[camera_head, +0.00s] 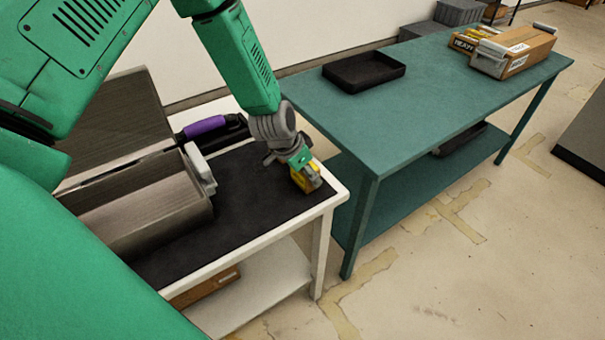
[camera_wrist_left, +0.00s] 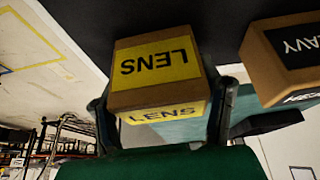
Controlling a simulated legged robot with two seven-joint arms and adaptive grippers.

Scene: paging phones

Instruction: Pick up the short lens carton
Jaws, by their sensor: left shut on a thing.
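The short lens carton (camera_wrist_left: 155,62) is brown with yellow LENS labels and fills the middle of the left wrist view. In the head view a small yellow part of the carton (camera_head: 308,181) shows at the gripper tip, over the front right part of the black mat. My left gripper (camera_head: 303,174) is shut on it, with one finger on each side in the left wrist view (camera_wrist_left: 163,122). I cannot tell whether the carton touches the mat. My right gripper is not in view.
A brown carton with a HEAVY label (camera_wrist_left: 283,58) is close by in the left wrist view. A grey open box (camera_head: 150,205) and a purple-handled tool (camera_head: 205,127) lie on the white table (camera_head: 333,196). A teal table (camera_head: 400,130) stands right, with a black tray (camera_head: 363,70) and cartons (camera_head: 520,48).

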